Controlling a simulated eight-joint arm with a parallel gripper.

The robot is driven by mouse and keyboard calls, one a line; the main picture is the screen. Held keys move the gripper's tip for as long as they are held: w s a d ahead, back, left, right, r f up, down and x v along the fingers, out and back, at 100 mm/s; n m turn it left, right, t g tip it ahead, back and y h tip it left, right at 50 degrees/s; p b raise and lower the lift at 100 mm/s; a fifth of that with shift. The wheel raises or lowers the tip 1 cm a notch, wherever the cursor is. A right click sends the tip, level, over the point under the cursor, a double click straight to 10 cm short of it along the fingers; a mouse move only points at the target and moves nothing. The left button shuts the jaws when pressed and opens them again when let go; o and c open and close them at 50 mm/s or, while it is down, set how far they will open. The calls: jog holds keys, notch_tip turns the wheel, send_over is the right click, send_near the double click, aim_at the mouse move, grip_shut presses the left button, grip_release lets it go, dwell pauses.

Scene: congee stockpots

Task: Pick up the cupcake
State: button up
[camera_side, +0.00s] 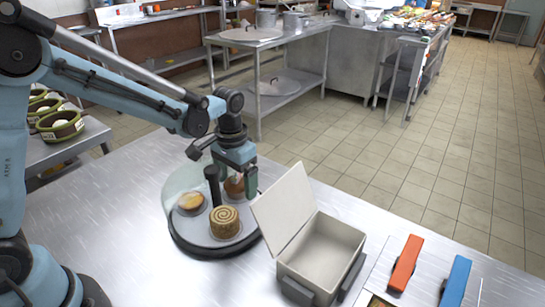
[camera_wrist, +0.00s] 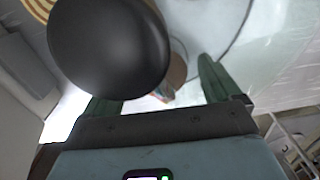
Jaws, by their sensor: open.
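A round brown-topped pastry, which looks like the cupcake (camera_side: 234,187), stands at the back right of a round display stand (camera_side: 187,246). My gripper (camera_side: 236,181) points down over it, with green fingers around its upper part in the side view. In the wrist view my open gripper (camera_wrist: 160,82) has the cupcake (camera_wrist: 178,72) partly showing between its fingers. A large black round knob (camera_wrist: 108,45) hides much of it and of the left finger. I cannot tell whether the fingers touch it.
The stand has a black central post (camera_side: 213,185) close to my gripper and a clear curved cover. A spiral roll (camera_side: 224,222) and a pale-topped bun (camera_side: 190,202) share it. An open cream box (camera_side: 322,252) stands at right.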

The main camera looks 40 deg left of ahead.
jog(key=shift+f, duration=0.1)
jog(key=c, duration=1.1)
